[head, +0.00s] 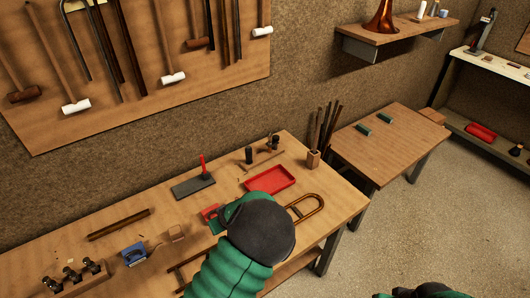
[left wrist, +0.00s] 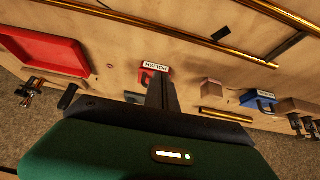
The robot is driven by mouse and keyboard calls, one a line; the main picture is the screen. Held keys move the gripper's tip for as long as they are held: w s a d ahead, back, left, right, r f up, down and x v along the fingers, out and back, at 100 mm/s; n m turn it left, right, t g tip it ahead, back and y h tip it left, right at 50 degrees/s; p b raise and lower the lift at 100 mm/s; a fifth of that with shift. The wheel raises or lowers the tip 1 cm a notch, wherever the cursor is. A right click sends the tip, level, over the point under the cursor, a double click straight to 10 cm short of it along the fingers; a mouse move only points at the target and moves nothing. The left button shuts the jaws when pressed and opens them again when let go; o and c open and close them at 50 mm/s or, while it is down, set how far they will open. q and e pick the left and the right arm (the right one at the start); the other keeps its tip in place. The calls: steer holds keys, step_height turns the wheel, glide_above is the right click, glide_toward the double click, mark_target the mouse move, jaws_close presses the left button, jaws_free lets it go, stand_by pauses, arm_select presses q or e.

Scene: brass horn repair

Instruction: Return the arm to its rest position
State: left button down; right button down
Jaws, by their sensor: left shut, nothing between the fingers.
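My left arm (head: 238,265), green with a black joint, reaches over the workbench (head: 130,240) in the head view and hides its own gripper there. In the left wrist view my left gripper (left wrist: 159,86) has its dark fingers together, with nothing between them. Just beyond the fingertips is a small red labelled block (left wrist: 154,73); I cannot tell whether they touch. A part of my right arm (head: 428,291) shows at the bottom edge of the head view; its gripper is out of view.
Near the left arm are a red tray (head: 270,180), a brass slide (head: 308,208) and a blue block (head: 134,253). Rods stand in a wooden holder (head: 313,159). A side table (head: 388,145) carries two green blocks. Floor at right is clear.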

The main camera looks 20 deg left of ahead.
arm_select(q)
steer(key=s+d+r+m+h, duration=0.1)
steer(key=s+d+r+m, duration=0.2)
steer(key=s, duration=0.3)
steer(key=s+d+r+m+g+h, duration=0.1)
steer(key=s+d+r+m+h, duration=0.1)
steer(key=s, duration=0.4)
steer(key=s+d+r+m+h, duration=0.2)
steer(key=s+d+r+m, duration=0.3)
steer(key=s+d, duration=0.1)
steer(key=shift+s+g, duration=0.3)
steer(key=shift+s, duration=0.2)
steer(key=shift+s+r, duration=0.15)
steer(key=shift+r, duration=0.05)
